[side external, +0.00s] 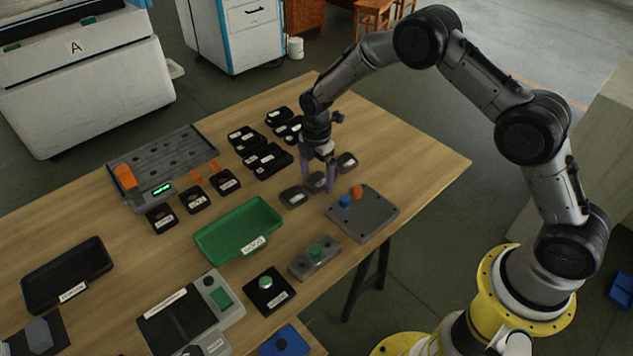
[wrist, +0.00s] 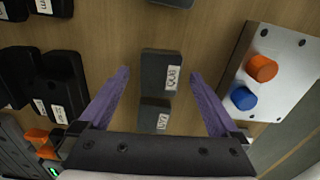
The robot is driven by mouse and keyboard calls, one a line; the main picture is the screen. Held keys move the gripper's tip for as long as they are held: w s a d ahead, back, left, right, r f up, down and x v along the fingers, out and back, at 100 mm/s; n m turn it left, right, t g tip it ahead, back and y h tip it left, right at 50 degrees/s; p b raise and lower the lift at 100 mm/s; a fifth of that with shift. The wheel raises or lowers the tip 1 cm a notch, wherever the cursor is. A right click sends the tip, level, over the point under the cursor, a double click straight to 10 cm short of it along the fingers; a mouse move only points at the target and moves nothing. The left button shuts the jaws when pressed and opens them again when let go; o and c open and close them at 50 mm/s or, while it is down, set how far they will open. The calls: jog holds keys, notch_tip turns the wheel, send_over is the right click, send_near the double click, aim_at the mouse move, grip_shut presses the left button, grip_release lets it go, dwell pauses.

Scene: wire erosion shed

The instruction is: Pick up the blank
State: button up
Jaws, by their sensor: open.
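Three dark grey labelled blocks lie in a row on the wooden table; which one is the blank I cannot tell. In the side view they are a near block (side external: 294,197), a middle block (side external: 316,182) and a far block (side external: 346,161). My gripper (side external: 318,188) is open, pointing down over the middle block. In the wrist view its purple fingers (wrist: 160,74) stand apart on either side of that middle block (wrist: 155,68), whose label looks like QU8. The near block (wrist: 148,104) lies just below it, and the far block's edge (wrist: 172,2) shows at the top.
A grey plate with orange and blue knobs (side external: 376,214) stands close on the right. Black labelled blocks (side external: 267,160) lie to the left. A green tray (side external: 213,238), a slotted grey rack (side external: 165,158) and a button box (side external: 301,266) are nearby. The table's far right corner is clear.

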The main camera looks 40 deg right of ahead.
jog(key=shift+f, duration=0.25)
grip_shut()
dwell(0.3)
jog(key=shift+r, duration=0.1)
